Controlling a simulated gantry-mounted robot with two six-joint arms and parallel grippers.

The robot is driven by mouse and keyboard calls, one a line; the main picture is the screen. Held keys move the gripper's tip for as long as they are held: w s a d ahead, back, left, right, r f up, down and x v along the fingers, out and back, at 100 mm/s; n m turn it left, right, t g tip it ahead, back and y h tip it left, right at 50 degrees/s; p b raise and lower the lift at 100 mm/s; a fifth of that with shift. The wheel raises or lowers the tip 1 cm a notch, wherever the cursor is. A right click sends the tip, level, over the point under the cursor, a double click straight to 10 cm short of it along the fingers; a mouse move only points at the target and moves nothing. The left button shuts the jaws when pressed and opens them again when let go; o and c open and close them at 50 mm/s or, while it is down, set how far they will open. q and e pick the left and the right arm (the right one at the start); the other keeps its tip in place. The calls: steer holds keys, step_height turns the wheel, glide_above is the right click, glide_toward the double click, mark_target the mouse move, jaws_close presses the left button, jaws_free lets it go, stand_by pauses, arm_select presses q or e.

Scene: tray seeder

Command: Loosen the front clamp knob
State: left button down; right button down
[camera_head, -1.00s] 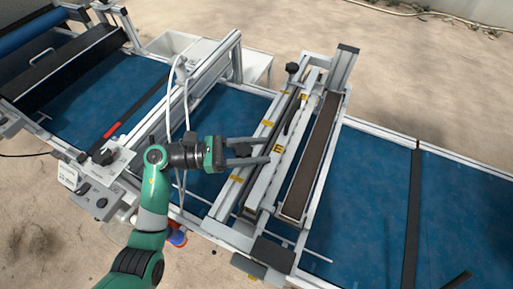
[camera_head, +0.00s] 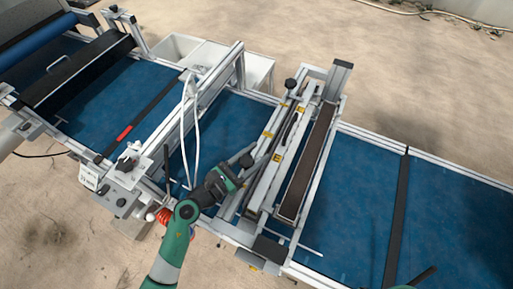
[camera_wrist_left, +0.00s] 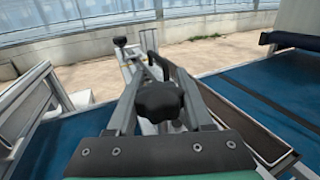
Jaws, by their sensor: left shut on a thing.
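My left gripper (camera_head: 246,167) is at the near end of the seeder bar, its arm reaching in from the bottom of the head view. In the left wrist view the black lobed front clamp knob (camera_wrist_left: 158,100) sits between the two grey fingers, and the gripper is shut on it. The gripper hides this knob in the head view. A second black knob (camera_head: 290,83) stands at the far end of the bar; it shows beyond the fingers in the left wrist view (camera_wrist_left: 120,41).
The metal seeder frame with a long brown-black trough (camera_head: 309,165) spans the blue belt (camera_head: 355,200). A white hose (camera_head: 195,125) loops left of the gripper. A control box (camera_head: 122,190) stands at the left. The belt to the right is mostly clear.

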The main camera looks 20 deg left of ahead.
arm_select(q)
steer(key=n+y+p, duration=0.1)
steer(key=t+y+p, duration=0.1)
steer(key=shift+a+r+n+y, duration=0.1)
steer(key=shift+r+n+y, duration=0.2)
steer(key=shift+n, duration=0.1)
steer(key=shift+w+a+f+n+t+y+p, duration=0.1)
steer(key=shift+a+f+n+t+y+p, duration=0.1)
steer(key=shift+n+y+p, duration=0.6)
steer(key=shift+w+a+f+n+t+y+p, duration=0.15)
steer(key=shift+n+y+p, duration=0.35)
steer(key=shift+y, duration=0.5)
arm_select(e)
step_height(320, 180, up, 6)
arm_select(q)
steer(key=shift+s+a+y, duration=0.1)
steer(key=shift+a+y, duration=0.05)
steer(key=shift+y, duration=0.15)
steer(key=shift+c, duration=1.5)
jaws_free()
arm_select(e)
steer(key=shift+r, duration=0.1)
